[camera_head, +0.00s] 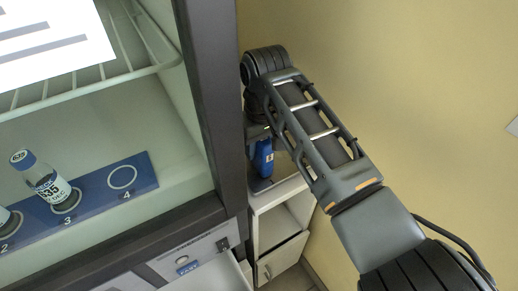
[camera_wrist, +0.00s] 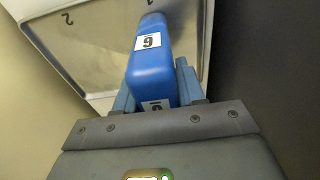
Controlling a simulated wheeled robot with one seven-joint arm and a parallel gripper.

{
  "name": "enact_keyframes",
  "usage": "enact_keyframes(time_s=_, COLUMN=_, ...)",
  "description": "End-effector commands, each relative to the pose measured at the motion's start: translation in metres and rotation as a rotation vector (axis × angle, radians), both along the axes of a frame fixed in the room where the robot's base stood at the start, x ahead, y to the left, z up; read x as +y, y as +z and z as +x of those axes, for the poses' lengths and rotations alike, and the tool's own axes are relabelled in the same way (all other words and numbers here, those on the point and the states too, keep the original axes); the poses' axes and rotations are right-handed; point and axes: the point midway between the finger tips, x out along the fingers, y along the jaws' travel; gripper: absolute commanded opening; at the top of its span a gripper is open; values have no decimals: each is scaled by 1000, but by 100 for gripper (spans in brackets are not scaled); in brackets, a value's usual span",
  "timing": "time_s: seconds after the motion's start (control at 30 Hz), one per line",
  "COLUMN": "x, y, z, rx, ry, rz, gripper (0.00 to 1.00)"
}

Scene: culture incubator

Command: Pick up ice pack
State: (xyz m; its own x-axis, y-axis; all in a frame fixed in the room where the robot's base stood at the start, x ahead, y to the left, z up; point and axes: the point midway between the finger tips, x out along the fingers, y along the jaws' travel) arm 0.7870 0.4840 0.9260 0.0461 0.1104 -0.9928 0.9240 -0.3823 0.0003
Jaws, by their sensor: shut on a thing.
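The ice pack is a blue block (camera_wrist: 152,62) with white number labels that read 6 or 9. My gripper (camera_wrist: 157,92) is shut on it, with a blue-grey finger on each side of the pack. In the head view the blue pack (camera_head: 264,158) shows below the end of my arm, beside the dark frame of the incubator. My gripper (camera_head: 258,135) is mostly hidden there by my arm. The pack's far end is over a metallic surface in the wrist view; I cannot tell whether it touches.
A metallic tray (camera_wrist: 95,50) with marked numbers lies beyond the pack. A white cabinet (camera_head: 290,200) stands below. The incubator's dark frame (camera_head: 215,100) is close on the left, the yellow wall (camera_head: 400,90) on the right. Inside, a blue rack (camera_head: 145,182) holds bottles; spot 4 is empty.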

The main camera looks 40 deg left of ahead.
Motion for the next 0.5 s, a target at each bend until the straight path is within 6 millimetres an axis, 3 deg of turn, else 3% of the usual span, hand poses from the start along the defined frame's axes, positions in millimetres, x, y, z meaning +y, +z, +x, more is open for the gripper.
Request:
enact_keyframes(time_s=0.2, x=0, y=0, z=0, rx=0, ry=0, rz=0, gripper=0)
enact_keyframes(time_s=0.5, x=0, y=2, z=0, rx=-2, ry=0, rz=1, gripper=0)
